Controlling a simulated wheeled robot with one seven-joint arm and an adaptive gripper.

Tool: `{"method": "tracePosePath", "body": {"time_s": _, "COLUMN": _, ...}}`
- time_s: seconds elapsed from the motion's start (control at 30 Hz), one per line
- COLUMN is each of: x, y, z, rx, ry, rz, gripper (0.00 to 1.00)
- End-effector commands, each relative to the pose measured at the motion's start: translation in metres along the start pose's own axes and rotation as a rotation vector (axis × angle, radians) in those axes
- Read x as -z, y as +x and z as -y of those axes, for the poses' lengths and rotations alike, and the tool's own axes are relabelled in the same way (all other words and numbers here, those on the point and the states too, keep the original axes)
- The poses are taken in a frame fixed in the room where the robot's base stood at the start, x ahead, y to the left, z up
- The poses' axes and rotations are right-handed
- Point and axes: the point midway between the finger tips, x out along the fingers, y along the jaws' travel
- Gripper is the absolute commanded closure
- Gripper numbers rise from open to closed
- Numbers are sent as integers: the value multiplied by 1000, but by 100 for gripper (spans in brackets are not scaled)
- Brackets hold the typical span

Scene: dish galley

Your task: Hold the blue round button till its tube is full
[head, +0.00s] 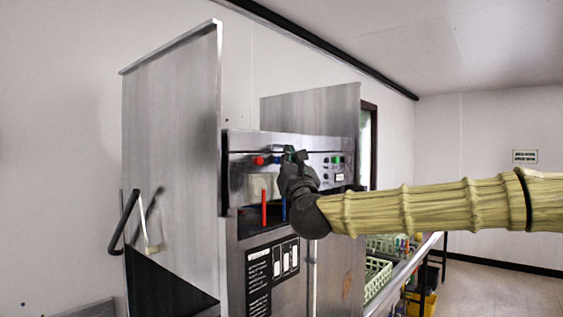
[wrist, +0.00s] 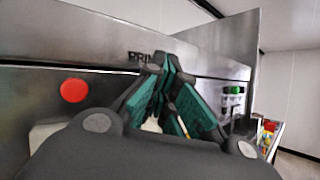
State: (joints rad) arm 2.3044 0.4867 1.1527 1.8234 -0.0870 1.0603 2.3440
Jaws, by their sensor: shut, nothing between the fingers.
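The blue round button (head: 277,160) shows as a small blue patch on the machine's front panel in the head view, right of the red button (head: 259,160). My gripper (head: 290,153) is shut and empty, its tips at the panel beside the blue button. I cannot tell whether they touch it. In the wrist view my gripper (wrist: 161,60) points at the panel below dark lettering and hides the blue button; the red button (wrist: 74,91) is left of it. A blue tube (head: 284,209) stands below the panel, partly hidden by my gripper, so its level is unclear. A red tube (head: 264,207) stands left of it.
The steel machine has a tall side panel (head: 170,150) and a black handle (head: 125,222) at left. Green controls (head: 337,160) sit further right on the panel. Crates (head: 376,277) stand on a rail counter behind. Open floor (head: 490,290) lies at right.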

Motion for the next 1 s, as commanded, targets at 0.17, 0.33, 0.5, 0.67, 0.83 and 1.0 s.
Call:
{"method": "tracePosePath", "body": {"time_s": 0.17, "x": 0, "y": -2, "z": 1, "rx": 0, "ry": 0, "rz": 0, "gripper": 100}}
{"method": "tracePosePath", "body": {"time_s": 0.33, "x": -2, "y": -7, "z": 5, "rx": 1, "ry": 2, "rz": 0, "gripper": 100}}
{"method": "tracePosePath", "body": {"time_s": 0.5, "x": -6, "y": -12, "z": 8, "rx": 0, "ry": 0, "rz": 0, "gripper": 100}}
{"method": "tracePosePath", "body": {"time_s": 0.67, "x": -8, "y": -13, "z": 9, "rx": 0, "ry": 0, "rz": 0, "gripper": 100}}
{"method": "tracePosePath", "body": {"time_s": 0.83, "x": -9, "y": -12, "z": 9, "rx": 0, "ry": 0, "rz": 0, "gripper": 100}}
{"method": "tracePosePath", "body": {"time_s": 1.0, "x": -10, "y": -15, "z": 11, "rx": 0, "ry": 0, "rz": 1, "gripper": 100}}
